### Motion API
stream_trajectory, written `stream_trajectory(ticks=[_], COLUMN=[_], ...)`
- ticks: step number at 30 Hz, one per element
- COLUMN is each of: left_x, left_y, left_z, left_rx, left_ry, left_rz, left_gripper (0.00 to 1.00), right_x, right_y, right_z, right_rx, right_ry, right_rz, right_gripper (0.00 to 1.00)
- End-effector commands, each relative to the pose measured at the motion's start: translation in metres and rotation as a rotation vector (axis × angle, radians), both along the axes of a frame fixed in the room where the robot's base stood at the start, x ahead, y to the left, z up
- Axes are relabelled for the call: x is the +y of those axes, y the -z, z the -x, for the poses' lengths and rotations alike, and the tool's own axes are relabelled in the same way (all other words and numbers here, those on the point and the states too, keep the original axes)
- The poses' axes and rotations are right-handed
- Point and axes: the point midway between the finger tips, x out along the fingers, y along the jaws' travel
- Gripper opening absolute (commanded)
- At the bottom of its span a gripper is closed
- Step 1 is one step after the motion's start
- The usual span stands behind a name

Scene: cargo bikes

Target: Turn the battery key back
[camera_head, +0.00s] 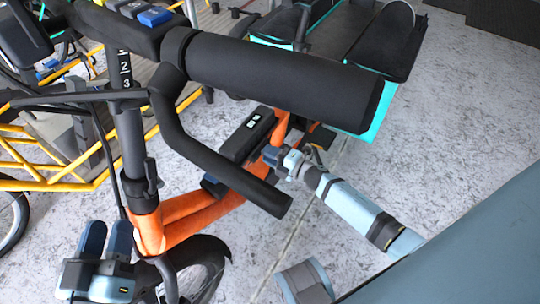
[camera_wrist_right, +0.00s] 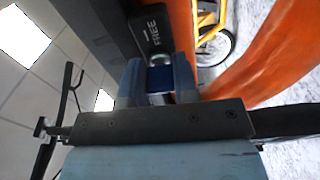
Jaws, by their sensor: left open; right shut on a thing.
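The black battery (camera_head: 246,136) is mounted along the orange bike frame (camera_head: 190,207). In the right wrist view a dark lock plate (camera_wrist_right: 151,30) on it reads "FREE", with a round metal lock (camera_wrist_right: 160,60) below the word. The dark blue head of the key (camera_wrist_right: 160,78) is between the fingers of my right gripper (camera_wrist_right: 158,86), which is shut on it at the lock. In the head view my right gripper (camera_head: 283,158) is beside the battery, and the key is too small to make out. My left gripper (camera_head: 106,240) is open and empty at the lower left.
The black handlebar grip (camera_head: 275,78) and brake lever (camera_head: 225,160) cross above the battery in the head view. A teal-edged cargo box (camera_head: 372,112) stands behind. Yellow frames (camera_head: 40,180) are at the left. Grey floor (camera_head: 465,140) is clear at the right.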

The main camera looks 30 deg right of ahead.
Motion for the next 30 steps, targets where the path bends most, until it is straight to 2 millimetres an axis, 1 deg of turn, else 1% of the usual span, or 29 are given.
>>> stream_trajectory(ticks=[9,23,24,27,30], left_x=[-0.0002,-0.0001,-0.0001,-0.0002,-0.0002], left_y=[0.0051,0.0062,0.0064,0.0069,0.007], left_z=[-0.0008,-0.0016,-0.0016,-0.0018,-0.0018], left_rx=[0.013,0.015,0.015,0.016,0.016], left_ry=[0.004,0.005,0.005,0.005,0.005], left_rz=[-0.01,-0.012,-0.012,-0.013,-0.013], left_gripper=[0.43,0.43,0.43,0.43,0.43], right_x=[-0.0001,-0.0003,-0.0003,-0.0003,-0.0003], right_y=[0.0009,0.0007,0.0007,0.0006,0.0004], right_z=[0.0006,0.0005,0.0005,0.0004,0.0003], right_rx=[-0.046,-0.052,-0.052,-0.052,-0.052], right_ry=[0.0,0.0,0.0,0.0,0.0], right_rz=[0.082,0.092,0.092,0.091,0.091], right_gripper=[0.04,0.04,0.32,0.53,0.53])
